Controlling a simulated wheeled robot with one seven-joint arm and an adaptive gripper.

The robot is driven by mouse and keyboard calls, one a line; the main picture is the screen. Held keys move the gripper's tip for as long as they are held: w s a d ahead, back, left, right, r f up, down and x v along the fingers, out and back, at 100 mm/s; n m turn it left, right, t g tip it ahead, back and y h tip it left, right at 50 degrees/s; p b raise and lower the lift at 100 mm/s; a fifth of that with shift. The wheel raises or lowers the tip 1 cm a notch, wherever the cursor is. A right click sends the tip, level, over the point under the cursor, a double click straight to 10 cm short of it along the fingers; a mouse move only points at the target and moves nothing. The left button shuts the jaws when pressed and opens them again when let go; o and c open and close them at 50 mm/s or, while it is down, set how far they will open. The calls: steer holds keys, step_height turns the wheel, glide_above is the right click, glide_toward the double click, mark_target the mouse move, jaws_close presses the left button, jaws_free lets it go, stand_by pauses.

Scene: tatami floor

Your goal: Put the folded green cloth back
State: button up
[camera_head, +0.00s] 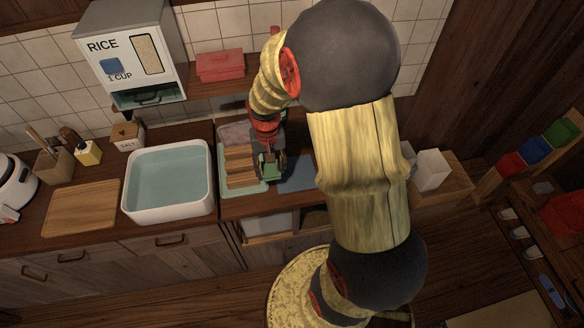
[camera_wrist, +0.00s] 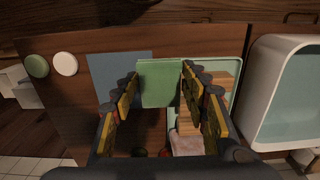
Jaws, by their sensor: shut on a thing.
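The folded green cloth (camera_wrist: 160,84) is between the two fingers of my gripper (camera_wrist: 160,77) in the wrist view, and the gripper is shut on it. In the head view my gripper (camera_head: 268,158) points down over the counter, with the green cloth (camera_head: 271,172) at its tip. The cloth is at the edge between a pale green tray (camera_head: 229,186) and a flat blue-grey mat (camera_head: 297,174). I cannot tell whether it touches either. The mat (camera_wrist: 112,68) also shows in the wrist view, beside the cloth, with nothing on it.
The tray holds wooden pieces (camera_head: 240,166) and a pinkish item (camera_wrist: 188,143). A white basin (camera_head: 168,207) of water stands to the left. A green disc (camera_wrist: 36,66) and a white disc (camera_wrist: 65,64) lie beyond the mat. A rice dispenser (camera_head: 132,50) stands behind.

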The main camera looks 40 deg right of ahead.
steer(key=d+f, duration=0.2)
steer(key=d, duration=0.1)
steer(key=d+f+b, duration=0.1)
steer(key=d+f, duration=0.2)
steer(key=d, duration=0.1)
steer(key=d+f+b, duration=0.1)
steer(key=d+f, duration=0.2)
steer(key=shift+w+d+f, duration=0.1)
steer(key=shift+w+d, duration=0.05)
steer(key=shift+d, duration=0.25)
steer(key=shift+d+f, duration=0.2)
steer(key=shift+f, duration=0.15)
steer(key=shift+d+f+b, duration=0.1)
steer(key=shift+f+b, duration=0.5)
steer(key=shift+f, duration=0.9)
steer(key=shift+f, duration=0.15)
steer(key=o, duration=1.1)
